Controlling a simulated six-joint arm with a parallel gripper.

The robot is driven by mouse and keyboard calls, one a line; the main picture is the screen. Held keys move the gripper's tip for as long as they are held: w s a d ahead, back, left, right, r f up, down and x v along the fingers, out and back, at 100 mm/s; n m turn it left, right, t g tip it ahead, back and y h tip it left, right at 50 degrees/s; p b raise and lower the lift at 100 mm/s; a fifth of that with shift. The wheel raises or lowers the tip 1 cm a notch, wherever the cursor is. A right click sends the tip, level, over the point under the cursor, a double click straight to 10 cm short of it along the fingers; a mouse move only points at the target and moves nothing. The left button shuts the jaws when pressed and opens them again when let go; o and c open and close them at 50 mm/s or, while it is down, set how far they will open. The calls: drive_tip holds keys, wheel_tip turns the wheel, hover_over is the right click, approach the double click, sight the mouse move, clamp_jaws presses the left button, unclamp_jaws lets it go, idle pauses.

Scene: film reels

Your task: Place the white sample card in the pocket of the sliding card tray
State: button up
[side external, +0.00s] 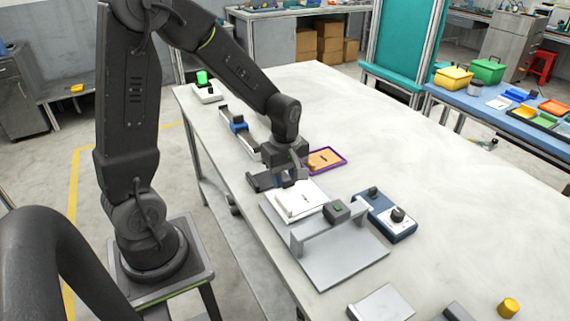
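My gripper (283,178) points down just behind and above a white flat piece with a small dark mark (300,200). This piece lies at the back end of a grey flat base (343,262) with a raised crossbar. I cannot tell whether it is the white sample card, the sliding card tray, or the card lying in the tray. The pocket is not clear at this size. My dark fingers overlap in this view, so their gap and anything between them are hidden. I cannot tell whether the gripper touches the white piece.
A purple-rimmed tray with an orange-brown face (326,160) lies behind my gripper. A blue box with black knobs (386,215) stands right of the base. A yellow cylinder (508,307) and a light grey block (381,304) are near the front.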

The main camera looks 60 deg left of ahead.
drive_tip(key=s+d+r+m+t, duration=0.2)
drive_tip(key=s+d+r+m, duration=0.2)
drive_tip(key=s+r+m, duration=0.2)
drive_tip(key=s+d+r+m+t, duration=0.3)
drive_tip(key=s+d+r+m, duration=0.2)
drive_tip(key=r+m, duration=0.5)
drive_tip(key=shift+s+r+m+t, duration=0.15)
drive_tip(key=shift+s+m+t, duration=0.2)
drive_tip(key=shift+m, duration=0.65)
idle(0.8)
